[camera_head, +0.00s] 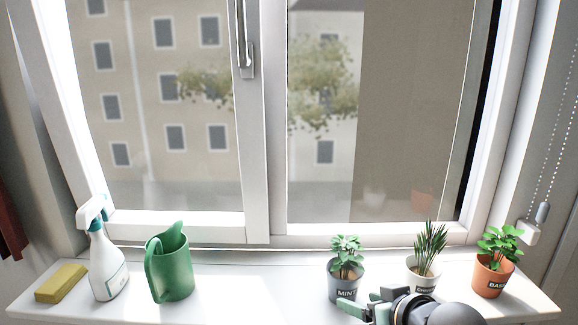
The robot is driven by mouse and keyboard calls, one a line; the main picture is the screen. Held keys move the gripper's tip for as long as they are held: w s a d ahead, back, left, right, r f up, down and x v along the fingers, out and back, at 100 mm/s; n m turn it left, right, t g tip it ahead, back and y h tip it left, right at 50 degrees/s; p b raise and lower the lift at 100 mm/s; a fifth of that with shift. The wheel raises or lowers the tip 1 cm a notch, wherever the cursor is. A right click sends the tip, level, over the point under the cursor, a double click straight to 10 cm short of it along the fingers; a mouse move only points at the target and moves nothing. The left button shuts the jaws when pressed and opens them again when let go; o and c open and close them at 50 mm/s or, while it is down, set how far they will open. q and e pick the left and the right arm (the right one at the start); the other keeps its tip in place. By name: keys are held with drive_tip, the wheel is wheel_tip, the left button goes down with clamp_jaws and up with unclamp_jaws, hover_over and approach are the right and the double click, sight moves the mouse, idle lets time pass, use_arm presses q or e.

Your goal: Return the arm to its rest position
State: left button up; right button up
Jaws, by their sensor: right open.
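My right gripper (364,304) shows at the bottom edge, right of centre, with the dark round end of my arm beside it. Its greenish fingers point left and are apart, with nothing seen between them. It is in front of the grey pot labelled MINT (345,268) and the white pot of grassy leaves (424,268). It overlaps the lower part of the white pot in the picture; I cannot tell whether they touch. My left gripper is not in view.
A yellow sponge (61,284), a white spray bottle (106,264) and a green watering jug (172,265) stand on the left of the white sill (255,290). A terracotta basil pot (493,276) is at the right. The sill's middle is clear. Behind is a window with a handle (245,55).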

drive_tip(key=s+d+f+g+h, duration=0.2)
drive_tip(key=s+d+f+g, duration=0.2)
drive_tip(key=s+f, duration=0.8)
drive_tip(key=s+d+f+g+h, duration=0.2)
drive_tip(key=s+d+f+g, duration=0.15)
drive_tip(key=s+f, duration=0.9)
drive_tip(key=shift+w+a+f+m+t+y+p, duration=0.1)
drive_tip(key=shift+w+a+f+t+y+p, duration=0.35)
drive_tip(key=shift+a+t+p, duration=0.45)
drive_tip(key=shift+w+a+f+m+t+y+p, duration=0.1)
drive_tip(key=shift+w+a+f+t+y+p, duration=0.1)
drive_tip(key=shift+a+f+t+y+p, duration=0.7)
drive_tip(key=shift+w+a+f+m+t+h+p, duration=0.1)
drive_tip(key=shift+w+a+f+t+p, duration=0.35)
drive_tip(key=shift+t, duration=0.8)
drive_tip(key=shift+s+d+r, duration=0.1)
drive_tip(key=shift+d, duration=0.1)
